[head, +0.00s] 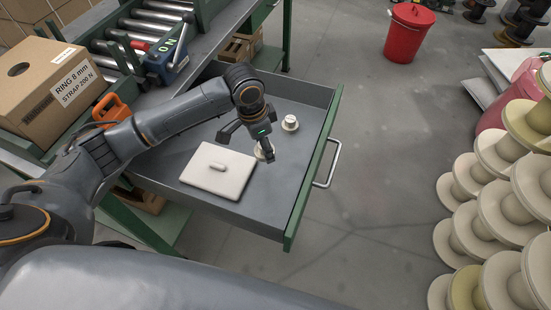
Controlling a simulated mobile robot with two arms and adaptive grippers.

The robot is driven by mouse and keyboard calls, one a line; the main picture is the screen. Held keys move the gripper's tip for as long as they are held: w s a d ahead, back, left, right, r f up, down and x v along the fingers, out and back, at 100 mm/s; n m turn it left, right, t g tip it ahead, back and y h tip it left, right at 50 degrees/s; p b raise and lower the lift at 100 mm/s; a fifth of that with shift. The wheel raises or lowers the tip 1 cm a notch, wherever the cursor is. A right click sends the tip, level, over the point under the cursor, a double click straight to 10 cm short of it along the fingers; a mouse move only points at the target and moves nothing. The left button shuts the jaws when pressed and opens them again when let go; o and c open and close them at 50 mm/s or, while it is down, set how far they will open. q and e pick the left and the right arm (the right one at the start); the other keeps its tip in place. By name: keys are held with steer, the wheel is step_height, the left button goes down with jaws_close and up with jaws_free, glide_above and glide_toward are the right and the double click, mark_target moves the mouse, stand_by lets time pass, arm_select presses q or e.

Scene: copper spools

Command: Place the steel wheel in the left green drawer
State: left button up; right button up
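The green-fronted drawer (200,178) is pulled out from under the grey workbench. My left gripper (246,146) is over the drawer with its fingers spread apart and nothing visible between them. A small pale round piece (264,150) lies in the drawer, partly hidden by one finger; I cannot tell if they touch. A second pale round piece (290,123) with a raised hub stands to its right. A white square plate (219,170) with a short cylinder on it lies left of the gripper. I cannot identify any of these as the steel wheel. My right gripper is out of view.
A cardboard box (45,85), an orange tool (112,110) and a blue strapping tool (166,62) are on the bench by a roller conveyor (150,25). A red bin (408,32) stands on the floor. Pale spools (500,215) are stacked at right. The floor between is clear.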

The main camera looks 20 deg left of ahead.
arm_select(q)
glide_above(280, 168)
steer(key=f, duration=0.4)
steer(key=shift+s+a+f, duration=0.3)
steer(key=shift+a, duration=0.05)
steer(key=shift+w+d+f+b, duration=0.15)
steer(key=shift+f+b, duration=0.15)
steer(key=shift+f, duration=1.5)
steer(key=o, duration=1.3)
steer(key=shift+f, duration=0.1)
steer(key=r, duration=0.4)
steer(key=s+a+r+p, duration=0.1)
steer(key=r, duration=0.7)
steer(key=shift+s+a, duration=0.15)
steer(key=shift+s, duration=0.05)
